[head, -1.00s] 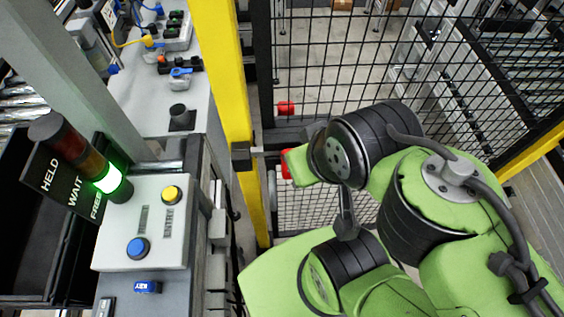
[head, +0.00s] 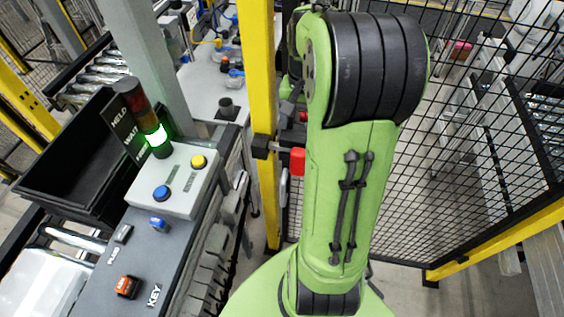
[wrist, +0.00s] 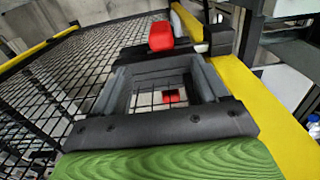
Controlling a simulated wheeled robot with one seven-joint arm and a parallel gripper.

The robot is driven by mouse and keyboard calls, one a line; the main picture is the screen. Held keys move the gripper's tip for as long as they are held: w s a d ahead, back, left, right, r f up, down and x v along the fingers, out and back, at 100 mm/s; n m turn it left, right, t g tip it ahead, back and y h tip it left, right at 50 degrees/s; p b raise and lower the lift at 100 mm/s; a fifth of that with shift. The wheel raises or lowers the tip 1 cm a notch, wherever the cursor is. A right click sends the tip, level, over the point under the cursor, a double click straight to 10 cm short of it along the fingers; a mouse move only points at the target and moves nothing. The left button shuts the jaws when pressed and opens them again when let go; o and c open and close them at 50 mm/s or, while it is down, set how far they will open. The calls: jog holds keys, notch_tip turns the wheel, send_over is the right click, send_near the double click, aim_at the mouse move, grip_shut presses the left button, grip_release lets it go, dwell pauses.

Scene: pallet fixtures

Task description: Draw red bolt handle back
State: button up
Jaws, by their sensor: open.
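The red bolt handle (head: 298,160) sticks out beside the yellow post, by a black bolt bar (head: 264,149). A red block also shows at the top of the wrist view (wrist: 160,36), just beyond the finger ends, and looks like this handle. My gripper (wrist: 157,66) is open, its two dark fingers apart with nothing held between them. A second, smaller red piece (wrist: 168,96) shows through the gap, farther off. In the head view my green arm hides most of the gripper, and I cannot tell its exact distance to the handle.
A yellow post (head: 256,65) and black mesh fence (head: 440,150) stand close to my arm. At left is a grey control box (head: 178,182) with blue and yellow buttons, a stack light (head: 152,125) lit green, and a black bin (head: 75,150).

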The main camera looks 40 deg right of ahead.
aim_at(298, 161)
notch_tip(298, 161, down, 16)
jog(key=shift+w+f+b, duration=0.1)
jog(key=shift+w+b, duration=0.05)
jog(key=shift+b, duration=0.3)
